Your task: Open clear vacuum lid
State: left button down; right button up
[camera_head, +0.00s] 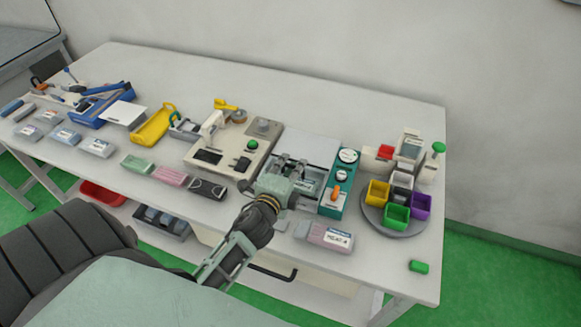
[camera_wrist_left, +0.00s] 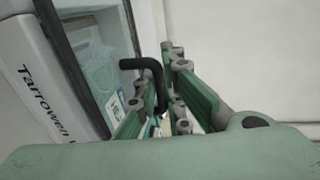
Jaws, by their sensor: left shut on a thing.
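The vacuum machine has a teal control panel (camera_head: 340,186) with a white dial and an orange lever, right of centre on the bench in the head view. Its clear lid (camera_wrist_left: 92,45) shows in the left wrist view, dark-framed, with a packet visible through it. A black bent handle (camera_wrist_left: 136,64) reaches between the fingers of my left gripper (camera_wrist_left: 165,97). That gripper (camera_head: 291,170) is over the machine's front in the head view, shut on the handle and hiding part of the lid. I cannot tell the lid's angle. My right gripper is not in view.
A sealing machine (camera_head: 207,156) stands left of the vacuum machine. A round carousel (camera_head: 383,222) of coloured bins stands to the right. A labelled pack (camera_head: 323,237) lies in front, and a small green block (camera_head: 418,266) is near the bench's front right.

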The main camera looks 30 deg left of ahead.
pick_arm(q)
jog(key=x, duration=0.4)
jog(key=r+b+x, duration=0.1)
jog(key=x, duration=0.3)
jog(key=r+x, duration=0.1)
jog(key=x, duration=0.3)
jog(key=shift+w+a+r, duration=0.1)
jog(key=shift+w, duration=0.2)
jog(key=c, duration=2.2)
grip_release()
jog(key=shift+o, duration=0.4)
jog(key=shift+s+r, duration=0.1)
jog(key=shift+s, duration=0.55)
jog(key=v, duration=1)
jog(key=shift+s+d+r, duration=0.2)
jog(key=shift+s+d, duration=0.05)
jog(key=shift+s, duration=0.05)
